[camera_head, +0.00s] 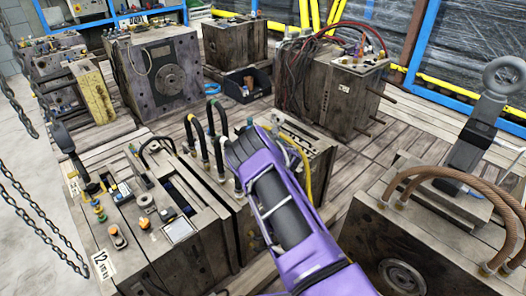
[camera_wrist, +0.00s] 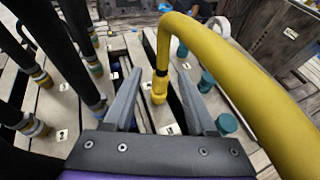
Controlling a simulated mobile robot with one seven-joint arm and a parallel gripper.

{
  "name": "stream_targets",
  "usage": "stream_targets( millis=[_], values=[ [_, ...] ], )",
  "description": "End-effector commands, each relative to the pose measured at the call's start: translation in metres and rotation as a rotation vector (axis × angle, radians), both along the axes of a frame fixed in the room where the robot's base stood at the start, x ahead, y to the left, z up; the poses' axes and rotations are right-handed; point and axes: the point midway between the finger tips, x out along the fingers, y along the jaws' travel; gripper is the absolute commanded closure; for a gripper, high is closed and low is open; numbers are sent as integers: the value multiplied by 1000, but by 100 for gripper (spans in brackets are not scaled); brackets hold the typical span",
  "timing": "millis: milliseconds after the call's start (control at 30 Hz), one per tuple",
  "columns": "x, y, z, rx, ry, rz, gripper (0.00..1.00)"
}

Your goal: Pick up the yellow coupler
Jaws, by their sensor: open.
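The yellow coupler (camera_wrist: 159,89) is upright on the top face of a mould block, at the end of a thick yellow hose that arches up and to the right in the wrist view. My gripper (camera_wrist: 159,74) is open, one grey finger on each side of the coupler in the picture. I cannot tell if either finger touches it. In the head view my purple arm reaches over the block and hides the coupler; part of the yellow hose (camera_head: 307,178) shows just right of the arm.
Black hoses with brass ends (camera_wrist: 98,104) stand close left of my gripper. Teal caps (camera_wrist: 227,123) sit at its right. In the head view, a block marked 12 (camera_head: 150,225) is at the left, and a block with brown hoses (camera_head: 385,235) is at the right.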

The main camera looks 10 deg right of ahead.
Motion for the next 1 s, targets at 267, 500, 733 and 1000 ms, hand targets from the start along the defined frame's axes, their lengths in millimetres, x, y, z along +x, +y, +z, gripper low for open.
stream_targets(
  millis=[267, 500, 733, 1000],
  values=[
    [15, 1, -8, 2, 0, -1, 43],
    [39, 4, -20, 1, -1, 1, 43],
    [50, 6, -22, 1, -1, 0, 43],
    [50, 6, -22, 1, 0, 0, 50]
  ],
)
